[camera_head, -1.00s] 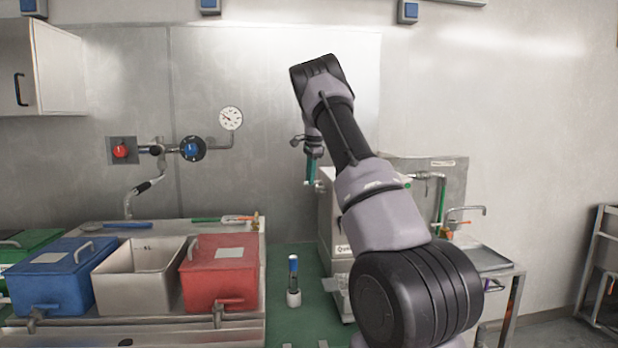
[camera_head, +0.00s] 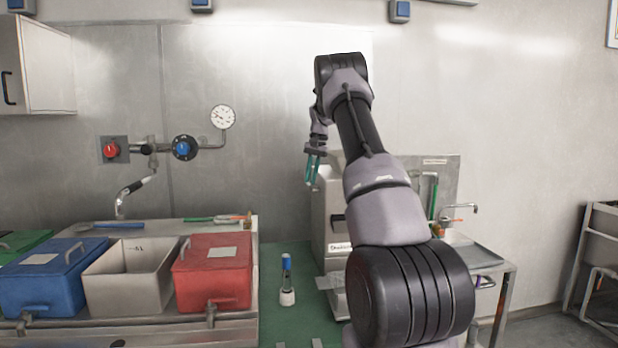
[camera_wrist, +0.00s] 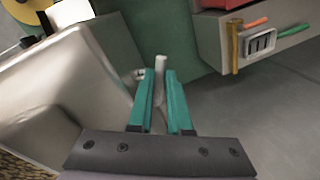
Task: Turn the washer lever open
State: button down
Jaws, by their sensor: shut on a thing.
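My gripper (camera_head: 312,181) has teal fingers and hangs at the left upper side of a silver box-shaped machine (camera_head: 328,215). The gripper also shows in the wrist view (camera_wrist: 161,74). Its fingers stand slightly apart, shut on a small pale, rod-like lever (camera_wrist: 160,64) between the tips. The silver machine body (camera_wrist: 50,95) lies close to the left of the fingers in the wrist view. In the head view the lever cannot be made out clearly at the fingers.
A blue bin (camera_head: 45,282), an open beige bin (camera_head: 128,285) and a red bin (camera_head: 215,275) stand at left. A blue-topped bottle (camera_head: 287,280) stands on the green surface (camera_head: 275,325). A sink (camera_head: 478,255) is at right. Pipes with valves are on the wall.

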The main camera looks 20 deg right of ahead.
jog(key=shift+s+d+n, duration=0.1)
jog(key=shift+d+n, duration=0.05)
jog(key=shift+n, duration=0.15)
dwell(0.4)
jog(key=c, duration=0.8)
grip_release()
jog(key=shift+c, duration=0.2)
